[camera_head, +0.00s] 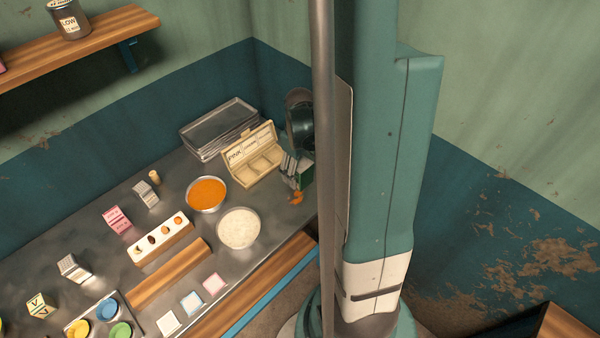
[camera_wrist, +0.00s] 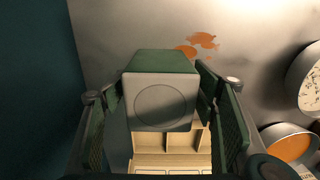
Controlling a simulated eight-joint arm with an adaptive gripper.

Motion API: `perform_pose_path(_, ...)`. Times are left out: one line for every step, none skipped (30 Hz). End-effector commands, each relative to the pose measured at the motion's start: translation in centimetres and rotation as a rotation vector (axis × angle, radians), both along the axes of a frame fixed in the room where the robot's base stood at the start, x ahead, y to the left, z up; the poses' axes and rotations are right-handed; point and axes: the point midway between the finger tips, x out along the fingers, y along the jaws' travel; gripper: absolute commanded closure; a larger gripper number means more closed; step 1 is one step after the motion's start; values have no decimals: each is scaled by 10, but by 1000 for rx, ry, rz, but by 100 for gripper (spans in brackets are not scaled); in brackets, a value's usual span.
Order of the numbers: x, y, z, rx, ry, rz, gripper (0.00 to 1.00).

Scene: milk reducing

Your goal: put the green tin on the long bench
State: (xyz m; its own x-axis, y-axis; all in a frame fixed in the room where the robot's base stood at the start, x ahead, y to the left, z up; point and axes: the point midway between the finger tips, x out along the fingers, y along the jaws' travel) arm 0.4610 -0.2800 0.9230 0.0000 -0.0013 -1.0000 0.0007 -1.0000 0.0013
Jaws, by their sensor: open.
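The green tin (camera_wrist: 160,98), a boxy can with a pale end bearing a ring, fills the middle of the wrist view. It also shows in the head view (camera_head: 307,174) at the right end of the metal counter, partly hidden by my gripper (camera_head: 291,166). My gripper (camera_wrist: 160,88) is open, with one finger on each side of the tin; I cannot tell whether they touch it. A long wooden surface with a blue edge (camera_head: 262,280) runs along the counter's front, partly hidden by my column; I cannot tell whether it is the long bench.
A cream divided box (camera_head: 262,178) stands close beside the tin, with metal trays (camera_head: 215,130) behind. Orange (camera_head: 206,194) and white (camera_head: 238,228) bowls stand left of the gripper. Orange spots (camera_head: 296,198) mark the counter. A wall shelf (camera_head: 80,50) is at upper left.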

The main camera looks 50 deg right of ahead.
Motion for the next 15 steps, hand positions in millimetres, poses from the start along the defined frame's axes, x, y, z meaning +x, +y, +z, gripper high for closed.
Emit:
perform_pose_path(0, 0, 5, 0, 0, 0, 42)
perform_pose_path(-1, 0, 7, 0, 0, 0, 42)
perform_pose_path(-1, 1, 10, 0, 0, 0, 42)
perform_pose_path(-1, 0, 13, 0, 0, 0, 42)
perform_pose_path(0, 0, 16, 0, 0, 0, 42)
perform_pose_path(-1, 0, 20, 0, 0, 0, 42)
perform_pose_path(-1, 1, 22, 0, 0, 0, 42)
perform_pose_path(-1, 1, 25, 0, 0, 0, 42)
perform_pose_path(-1, 0, 29, 0, 0, 0, 42)
perform_pose_path(0, 0, 32, 0, 0, 0, 42)
perform_pose_path(0, 0, 35, 0, 0, 0, 42)
perform_pose_path(-1, 0, 39, 0, 0, 0, 42)
perform_pose_path(-1, 0, 42, 0, 0, 0, 42)
perform_pose_path(-1, 0, 45, 0, 0, 0, 42)
perform_pose_path(-1, 0, 49, 0, 0, 0, 42)
